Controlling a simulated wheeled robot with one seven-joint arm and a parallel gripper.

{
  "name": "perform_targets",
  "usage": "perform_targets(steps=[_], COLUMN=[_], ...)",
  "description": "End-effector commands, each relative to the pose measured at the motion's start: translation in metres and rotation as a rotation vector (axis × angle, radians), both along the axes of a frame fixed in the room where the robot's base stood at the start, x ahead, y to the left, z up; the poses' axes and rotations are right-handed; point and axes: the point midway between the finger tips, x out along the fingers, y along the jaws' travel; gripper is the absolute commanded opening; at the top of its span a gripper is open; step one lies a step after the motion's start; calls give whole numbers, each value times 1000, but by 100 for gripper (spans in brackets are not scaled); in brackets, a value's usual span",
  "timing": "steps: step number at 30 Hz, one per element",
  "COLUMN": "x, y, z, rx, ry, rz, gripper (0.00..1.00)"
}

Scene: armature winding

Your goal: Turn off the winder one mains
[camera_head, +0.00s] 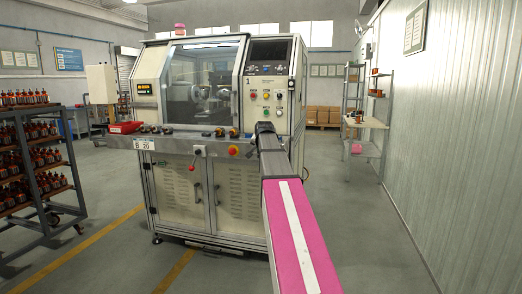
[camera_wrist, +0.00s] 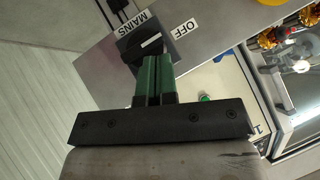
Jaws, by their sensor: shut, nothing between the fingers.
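The winder (camera_head: 222,95) is a pale machine cabinet with a glazed chamber, straight ahead in the head view. My pink and grey arm reaches to the right end of its front ledge. In the wrist view a black rotary mains switch (camera_wrist: 142,46) sits on a grey plate, with a white MAINS label (camera_wrist: 133,23) beside it and an OFF label (camera_wrist: 186,27) nearby. My gripper (camera_wrist: 153,68) has its green fingers shut together, empty, right at the switch. I cannot tell whether they touch it. The arm hides the switch in the head view.
A red emergency button (camera_head: 233,150) on yellow and a red-knobbed lever (camera_head: 198,150) are on the winder's front. A rack of parts (camera_head: 35,165) stands left, a shelf (camera_head: 352,100) right. The floor between is clear.

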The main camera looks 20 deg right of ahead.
Motion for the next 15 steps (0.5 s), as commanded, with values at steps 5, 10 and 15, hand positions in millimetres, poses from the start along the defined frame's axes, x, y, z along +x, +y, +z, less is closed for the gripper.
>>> perform_targets(steps=[5,10,15], x=[0,0,0], y=[0,0,0], z=[8,13,13], rx=[0,1,2], ry=[-1,-1,0], rz=[0,0,0], gripper=[0,0,0])
